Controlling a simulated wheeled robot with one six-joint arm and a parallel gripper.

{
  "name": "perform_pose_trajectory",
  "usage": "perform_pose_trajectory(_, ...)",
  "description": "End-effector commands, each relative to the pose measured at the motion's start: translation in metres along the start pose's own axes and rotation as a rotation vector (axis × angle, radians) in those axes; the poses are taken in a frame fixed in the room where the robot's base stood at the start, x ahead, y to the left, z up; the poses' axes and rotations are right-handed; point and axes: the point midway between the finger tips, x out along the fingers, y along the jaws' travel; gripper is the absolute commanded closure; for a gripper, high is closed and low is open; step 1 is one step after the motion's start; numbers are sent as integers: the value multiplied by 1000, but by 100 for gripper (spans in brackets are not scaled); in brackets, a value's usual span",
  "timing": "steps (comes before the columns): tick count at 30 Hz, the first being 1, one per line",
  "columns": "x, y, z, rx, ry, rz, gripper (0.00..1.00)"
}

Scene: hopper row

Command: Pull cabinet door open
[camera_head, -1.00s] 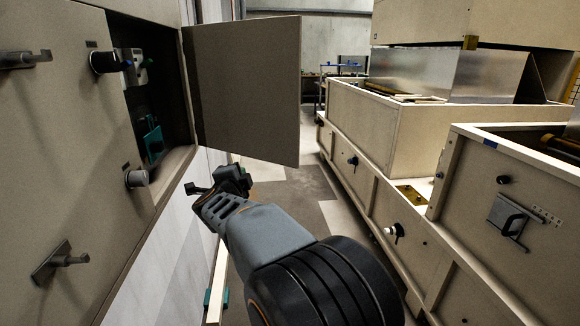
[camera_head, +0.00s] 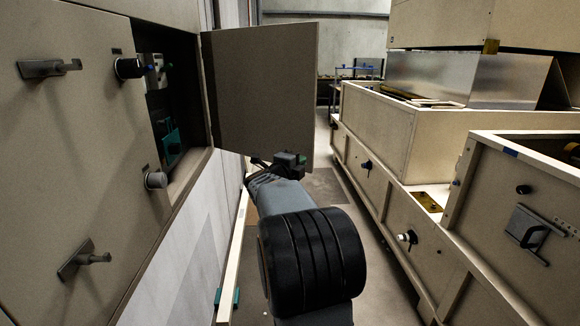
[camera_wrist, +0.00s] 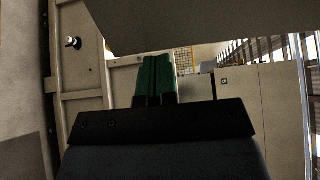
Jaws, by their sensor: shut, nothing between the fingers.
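The cabinet door (camera_head: 262,95) is a flat grey-beige panel. It stands swung wide open, hinged at the right side of the dark cabinet opening (camera_head: 170,125) in the left wall unit. My gripper (camera_head: 292,158) is at the door's lower edge, toward its free right side; I cannot tell whether it touches the door. In the wrist view the green fingers (camera_wrist: 154,78) are together with nothing between them. A dark panel (camera_wrist: 190,22), likely the door, hangs across the top of that view. No handle on the door is visible.
The wall unit carries handles (camera_head: 48,68) (camera_head: 85,258) and knobs (camera_head: 128,67) (camera_head: 155,179). Teal parts (camera_head: 170,140) sit inside the opening. A long row of beige hoppers (camera_head: 385,135) lines the right. A narrow floor aisle (camera_head: 325,190) lies between.

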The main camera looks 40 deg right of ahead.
Motion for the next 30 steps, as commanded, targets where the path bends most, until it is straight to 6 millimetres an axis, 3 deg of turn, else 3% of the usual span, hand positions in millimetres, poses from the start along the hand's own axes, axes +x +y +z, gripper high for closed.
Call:
perform_pose_trajectory(9,32,0,0,0,0,0,100)
perform_pose_trajectory(25,37,0,1,0,-4,0,100)
perform_pose_trajectory(30,47,3,10,0,-61,0,100)
